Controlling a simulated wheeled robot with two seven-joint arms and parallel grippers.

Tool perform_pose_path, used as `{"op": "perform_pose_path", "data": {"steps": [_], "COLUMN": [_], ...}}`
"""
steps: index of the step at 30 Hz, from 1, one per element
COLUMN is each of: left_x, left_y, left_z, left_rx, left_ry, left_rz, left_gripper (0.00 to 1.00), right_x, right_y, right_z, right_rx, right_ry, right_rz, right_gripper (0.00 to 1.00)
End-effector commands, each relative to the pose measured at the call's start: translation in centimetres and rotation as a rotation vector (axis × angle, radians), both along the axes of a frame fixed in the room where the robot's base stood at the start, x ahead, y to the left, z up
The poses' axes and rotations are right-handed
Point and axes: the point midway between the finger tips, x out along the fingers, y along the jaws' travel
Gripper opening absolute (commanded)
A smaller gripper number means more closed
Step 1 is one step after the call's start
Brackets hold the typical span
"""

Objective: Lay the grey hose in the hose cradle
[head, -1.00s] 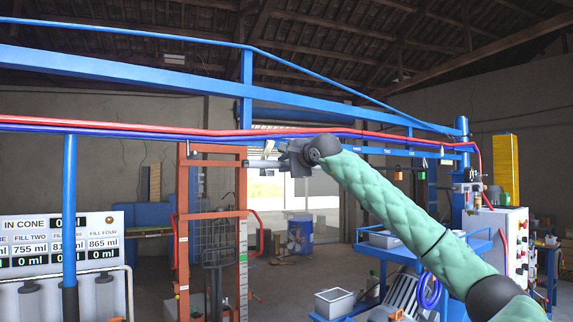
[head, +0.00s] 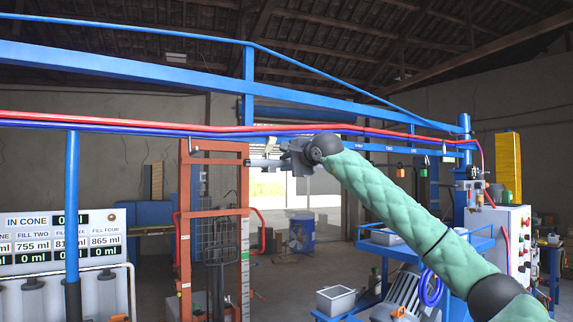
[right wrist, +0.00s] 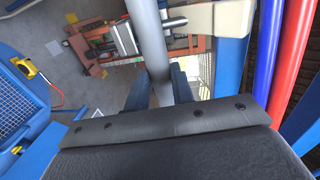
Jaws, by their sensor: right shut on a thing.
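My right gripper (head: 268,163) is raised at the height of the overhead blue rail, in front of the bright doorway. In the right wrist view its two dark fingers (right wrist: 162,82) are shut on the grey hose (right wrist: 150,45). The hose runs from the top edge of that view down between the fingers; its ends are out of sight. I cannot pick out the hose cradle with certainty in either view. My left gripper is not in view.
Red (head: 220,133) and blue hoses run along the rail just above my right gripper. A cream block (right wrist: 220,18) lies close beside the grey hose. An orange frame (head: 213,215) stands left of the gripper, and a blue trolley (head: 440,250) stands below my forearm.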

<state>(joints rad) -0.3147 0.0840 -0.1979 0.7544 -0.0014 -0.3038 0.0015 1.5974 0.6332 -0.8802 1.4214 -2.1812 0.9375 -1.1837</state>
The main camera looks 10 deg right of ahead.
Motion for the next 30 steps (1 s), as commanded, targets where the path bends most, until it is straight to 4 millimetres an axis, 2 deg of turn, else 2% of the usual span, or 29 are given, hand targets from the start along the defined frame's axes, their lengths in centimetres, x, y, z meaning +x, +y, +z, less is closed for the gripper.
{"op": "perform_pose_path", "data": {"steps": [13,14,17,26,30], "left_x": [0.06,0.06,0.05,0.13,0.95], "left_y": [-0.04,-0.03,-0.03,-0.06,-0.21], "left_z": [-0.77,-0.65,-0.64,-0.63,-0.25], "left_rx": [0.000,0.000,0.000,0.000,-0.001], "left_ry": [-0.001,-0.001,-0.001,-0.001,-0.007], "left_rz": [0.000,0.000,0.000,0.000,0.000], "left_gripper": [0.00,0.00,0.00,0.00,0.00], "right_x": [-0.02,-0.02,-0.02,0.01,0.00], "right_y": [-0.01,-0.01,-0.01,-0.01,-0.01], "right_z": [-0.77,-0.63,-0.64,-0.72,-0.71], "right_rx": [0.000,0.000,0.000,0.000,0.000], "right_ry": [-0.001,-0.001,-0.001,0.000,0.000], "right_rz": [0.000,0.000,0.000,0.000,0.000], "right_gripper": [0.00,0.30,0.49,0.49,0.49]}}
